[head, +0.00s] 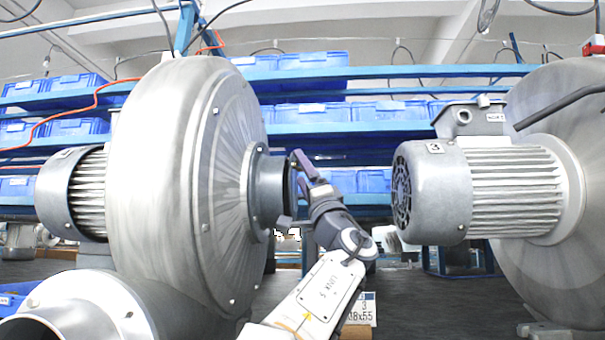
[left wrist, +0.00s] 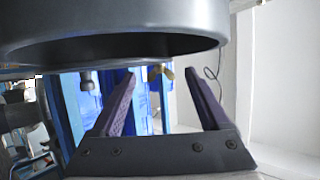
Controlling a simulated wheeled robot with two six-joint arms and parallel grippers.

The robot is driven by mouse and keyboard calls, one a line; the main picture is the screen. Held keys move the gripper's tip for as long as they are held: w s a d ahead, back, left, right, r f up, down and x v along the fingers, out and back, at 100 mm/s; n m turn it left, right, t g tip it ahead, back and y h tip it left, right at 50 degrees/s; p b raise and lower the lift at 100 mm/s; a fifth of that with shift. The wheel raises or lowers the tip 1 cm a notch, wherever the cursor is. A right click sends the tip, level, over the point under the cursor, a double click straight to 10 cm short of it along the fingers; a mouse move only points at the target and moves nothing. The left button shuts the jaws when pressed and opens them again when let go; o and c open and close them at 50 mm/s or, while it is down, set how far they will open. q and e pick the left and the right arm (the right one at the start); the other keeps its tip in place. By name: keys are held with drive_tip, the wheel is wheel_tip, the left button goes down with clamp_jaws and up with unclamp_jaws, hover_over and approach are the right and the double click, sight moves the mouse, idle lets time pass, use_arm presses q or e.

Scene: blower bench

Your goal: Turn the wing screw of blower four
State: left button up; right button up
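A big grey blower (head: 175,185) stands at left in the head view, with a short round outlet (head: 270,188) facing right. No number on it is readable. My left gripper (head: 293,190) is at the outlet's open end, fingers apart and pointing at it. In the left wrist view, my left gripper (left wrist: 160,74) is open with nothing between its fingers. A dark round rim (left wrist: 115,30) hangs close above the fingertips. My right gripper is not in view.
A second blower motor (head: 480,190) marked 3 stands at right, with a gap between it and my left arm. Blue shelves with blue bins (head: 300,115) run behind. A pale pipe opening (head: 70,310) is at front left. A small card (head: 362,308) stands on the dark bench.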

use_arm(q)
drive_tip(key=shift+s+d+f+b, duration=0.1)
drive_tip(key=shift+s+f+b, duration=0.05)
drive_tip(key=shift+f+b, duration=0.15)
drive_tip(key=b+v, duration=0.5)
drive_tip(key=v, duration=0.5)
drive_tip(key=shift+b, duration=0.3)
drive_tip(key=shift+r, duration=0.15)
